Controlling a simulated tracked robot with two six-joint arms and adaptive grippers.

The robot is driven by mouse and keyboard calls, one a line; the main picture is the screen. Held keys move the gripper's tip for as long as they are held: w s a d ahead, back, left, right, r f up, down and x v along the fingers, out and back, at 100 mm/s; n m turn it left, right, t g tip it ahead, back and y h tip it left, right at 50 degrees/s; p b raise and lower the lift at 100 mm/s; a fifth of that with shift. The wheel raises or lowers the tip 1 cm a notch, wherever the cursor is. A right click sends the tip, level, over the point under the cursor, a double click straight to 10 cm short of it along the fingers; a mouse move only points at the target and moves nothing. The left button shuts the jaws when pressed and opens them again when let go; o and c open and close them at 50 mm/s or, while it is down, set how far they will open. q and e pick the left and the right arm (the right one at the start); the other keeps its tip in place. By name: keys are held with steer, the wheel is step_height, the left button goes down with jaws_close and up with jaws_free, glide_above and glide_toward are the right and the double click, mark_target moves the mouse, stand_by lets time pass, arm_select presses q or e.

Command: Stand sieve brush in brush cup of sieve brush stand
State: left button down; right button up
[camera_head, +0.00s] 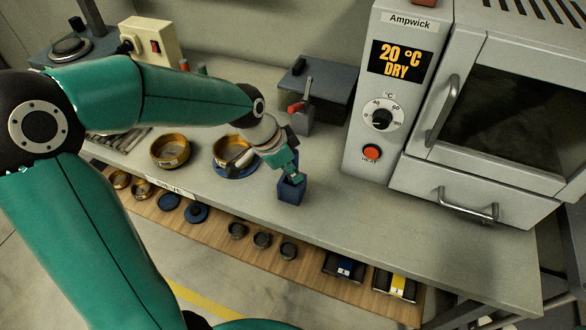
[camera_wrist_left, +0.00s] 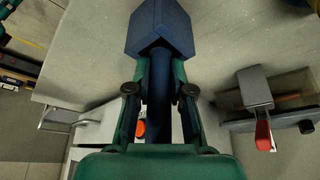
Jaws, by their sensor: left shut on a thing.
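The brush cup of the sieve brush stand looks like a dark blue box (camera_head: 291,191) on the bench, left of the oven; a dark blue block that looks like it shows in the left wrist view (camera_wrist_left: 160,30). My left gripper (camera_head: 292,173) is right above the cup, pointing down. In the left wrist view its fingers (camera_wrist_left: 159,85) are shut on a dark blue shaft, which I take for the sieve brush (camera_wrist_left: 159,105). The shaft runs in line with the block. How deep its end sits is hidden. My right gripper is not in view.
A grey oven (camera_head: 410,130) stands close on the right. Brass sieves (camera_head: 170,151) stand to the left. The bench front right of the cup is clear. A wooden shelf (camera_head: 213,232) below holds several small parts.

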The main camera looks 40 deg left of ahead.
arm_select(q)
steer(key=shift+f+b, duration=0.25)
steer(key=shift+b, duration=0.05)
steer(key=c, duration=1)
jaws_free()
steer(key=shift+r, duration=0.1)
steer(key=shift+c, duration=0.2)
